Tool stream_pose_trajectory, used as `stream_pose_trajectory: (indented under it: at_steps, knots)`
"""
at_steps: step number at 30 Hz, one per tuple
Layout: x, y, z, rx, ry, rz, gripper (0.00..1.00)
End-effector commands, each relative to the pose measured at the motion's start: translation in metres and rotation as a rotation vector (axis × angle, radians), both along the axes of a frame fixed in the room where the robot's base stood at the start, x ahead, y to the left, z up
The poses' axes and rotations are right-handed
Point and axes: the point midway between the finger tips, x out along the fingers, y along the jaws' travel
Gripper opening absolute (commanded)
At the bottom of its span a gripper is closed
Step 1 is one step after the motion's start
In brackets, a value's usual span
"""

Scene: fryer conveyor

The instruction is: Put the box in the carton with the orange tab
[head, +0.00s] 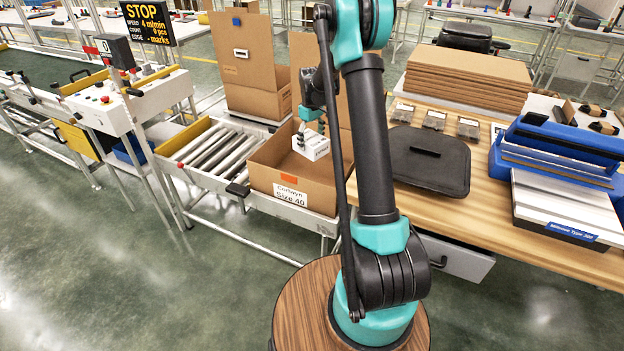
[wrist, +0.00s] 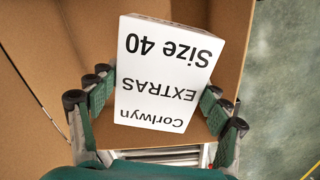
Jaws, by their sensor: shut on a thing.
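The white box (head: 313,146) is held by my gripper (head: 311,121) at the mouth of an open brown carton (head: 262,178). That carton has an orange tab (head: 289,179) on its front, above a label reading "Corlwyn Size 40". In the wrist view the box (wrist: 165,75) shows upside-down print, "Corlwyn EXTRAS Size 40", and sits between the green fingers of my gripper (wrist: 158,108). Brown carton walls (wrist: 40,45) show around it. I cannot tell how deep the box is in the carton. The carton's floor is mostly hidden.
The carton stands on a roller conveyor (head: 212,150) with bare rollers to its left. Other tall brown cartons (head: 246,62) stand behind. To the right is a wooden bench with a black case (head: 428,160), flat cardboard (head: 467,78) and a blue machine (head: 560,165).

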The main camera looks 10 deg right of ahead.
Motion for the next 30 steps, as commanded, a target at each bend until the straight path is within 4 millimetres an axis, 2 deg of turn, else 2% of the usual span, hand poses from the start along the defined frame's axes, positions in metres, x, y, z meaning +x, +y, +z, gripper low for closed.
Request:
stream_pose_trajectory:
  at_steps: [4, 8, 11, 14, 24, 30]
  knots:
    - [0.023, 0.006, -0.005, 0.000, 0.000, 0.207, 0.41]
    - [0.033, 0.008, -0.008, 0.000, 0.000, 0.309, 0.41]
    - [0.036, 0.009, -0.018, 0.000, 0.000, 0.337, 0.41]
    - [0.036, 0.009, -0.037, 0.000, 0.000, 0.341, 0.41]
    - [0.036, 0.009, -0.120, 0.000, 0.000, 0.338, 0.41]
    - [0.035, 0.009, -0.158, 0.000, 0.000, 0.337, 0.41]
